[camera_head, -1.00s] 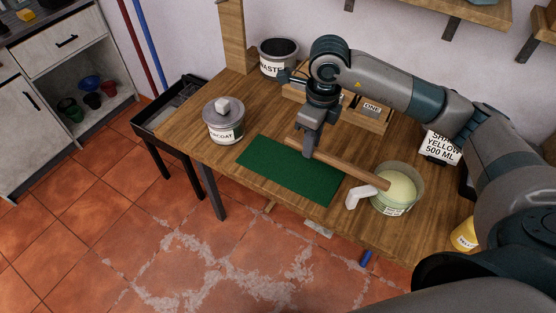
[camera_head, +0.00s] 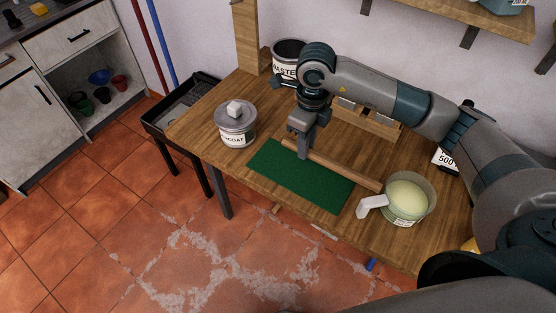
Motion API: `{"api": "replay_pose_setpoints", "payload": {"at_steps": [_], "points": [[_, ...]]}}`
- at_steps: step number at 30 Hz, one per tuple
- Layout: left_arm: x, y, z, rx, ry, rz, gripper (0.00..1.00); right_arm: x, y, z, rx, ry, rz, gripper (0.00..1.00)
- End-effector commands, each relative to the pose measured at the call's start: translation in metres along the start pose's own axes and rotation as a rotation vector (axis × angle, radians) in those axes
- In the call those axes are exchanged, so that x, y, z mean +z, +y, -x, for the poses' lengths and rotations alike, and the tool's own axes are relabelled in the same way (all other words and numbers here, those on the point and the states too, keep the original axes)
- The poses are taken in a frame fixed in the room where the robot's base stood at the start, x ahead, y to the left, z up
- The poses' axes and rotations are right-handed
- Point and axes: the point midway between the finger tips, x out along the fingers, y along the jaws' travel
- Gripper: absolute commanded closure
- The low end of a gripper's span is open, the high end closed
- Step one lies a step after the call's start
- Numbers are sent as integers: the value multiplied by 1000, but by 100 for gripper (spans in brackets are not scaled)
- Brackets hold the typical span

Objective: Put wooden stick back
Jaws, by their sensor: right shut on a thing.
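The wooden stick (camera_head: 345,171) is a long light-brown bar. My right gripper (camera_head: 303,155) is shut on it near its left end, above the back edge of the green mat (camera_head: 275,172). The stick slants down to the right, and its right end is beside the rim of the clear pot of pale yellow paint (camera_head: 408,195). Whether that end touches the pot cannot be told. A wooden holder (camera_head: 370,122) at the back of the table is partly hidden behind my right arm. My left gripper is not in view.
A lidded tin marked "COAT" (camera_head: 236,125) with a pale block on top stands at the left. A "WASTE" tin (camera_head: 288,62) stands at the back. A white handle-like piece (camera_head: 371,205) juts from beside the pot. The table's front left is clear.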

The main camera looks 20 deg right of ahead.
Motion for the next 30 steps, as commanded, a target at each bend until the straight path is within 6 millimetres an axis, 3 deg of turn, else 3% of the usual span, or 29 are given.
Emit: {"api": "replay_pose_setpoints", "payload": {"at_steps": [6,13,30], "points": [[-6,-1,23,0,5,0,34,39,20,-21,3,3,1,100],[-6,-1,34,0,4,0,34,68,32,-43,2,2,0,100],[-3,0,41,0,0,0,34,74,35,-55,1,3,0,100]]}}
